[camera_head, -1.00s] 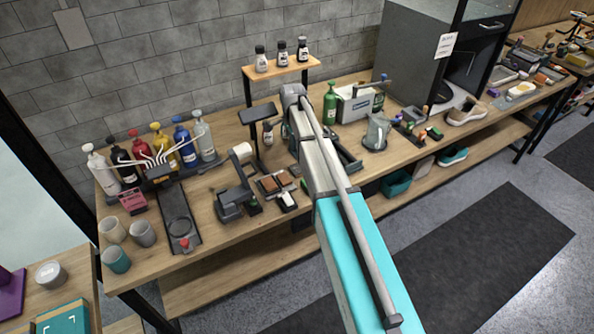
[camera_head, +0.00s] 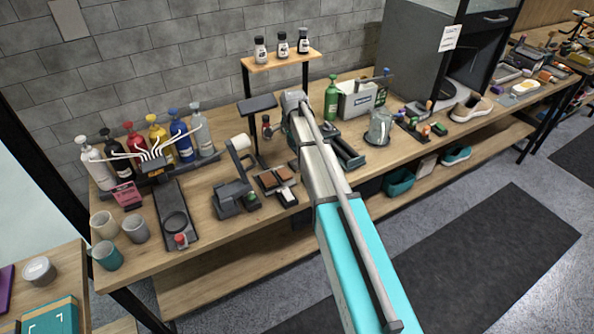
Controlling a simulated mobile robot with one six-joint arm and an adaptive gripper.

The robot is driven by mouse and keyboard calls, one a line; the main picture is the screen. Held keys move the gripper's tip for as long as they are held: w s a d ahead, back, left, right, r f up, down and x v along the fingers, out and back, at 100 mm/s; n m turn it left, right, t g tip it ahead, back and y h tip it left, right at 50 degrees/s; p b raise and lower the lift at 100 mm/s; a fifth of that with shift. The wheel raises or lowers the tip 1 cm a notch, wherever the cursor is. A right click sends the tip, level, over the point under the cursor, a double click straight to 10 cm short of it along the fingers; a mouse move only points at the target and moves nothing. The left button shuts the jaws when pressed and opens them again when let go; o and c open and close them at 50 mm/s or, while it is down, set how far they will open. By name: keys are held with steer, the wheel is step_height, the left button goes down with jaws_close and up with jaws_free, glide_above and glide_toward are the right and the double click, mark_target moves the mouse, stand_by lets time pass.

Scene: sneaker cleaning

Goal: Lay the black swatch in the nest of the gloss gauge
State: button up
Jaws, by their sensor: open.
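A tray of small swatches (camera_head: 267,182) lies on the bench left of my arm. It holds brown pieces and a white one (camera_head: 288,197). Dark spots show there too, but I cannot tell which is the black swatch. A dark grey device with a raised arm (camera_head: 230,198) stands left of the tray; I cannot tell whether it is the gloss gauge, and no nest can be made out. My arm reaches from the bottom up over the bench and covers part of it. My gripper does not show; it seems hidden by the arm.
A dark slab with a round dish (camera_head: 174,222) and several cups (camera_head: 136,230) stand left. Coloured bottles (camera_head: 181,140) line the back left. A small shelf (camera_head: 283,61) with three bottles rises behind. Right of my arm are a green bottle (camera_head: 331,100) and a grey jug (camera_head: 379,126).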

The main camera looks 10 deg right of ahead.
mark_target(295, 165)
steer(key=shift+f+b, duration=1.3)
steer(key=shift+f, duration=0.35)
steer(key=shift+f, duration=0.1)
steer(key=shift+d+f+b, duration=0.15)
steer(key=shift+f+b, duration=1.1)
steer(key=shift+b, duration=0.05)
steer(key=shift+d+f+b, duration=0.15)
steer(key=shift+f+b, duration=1.1)
steer(key=shift+b, duration=0.05)
steer(key=c, duration=0.7)
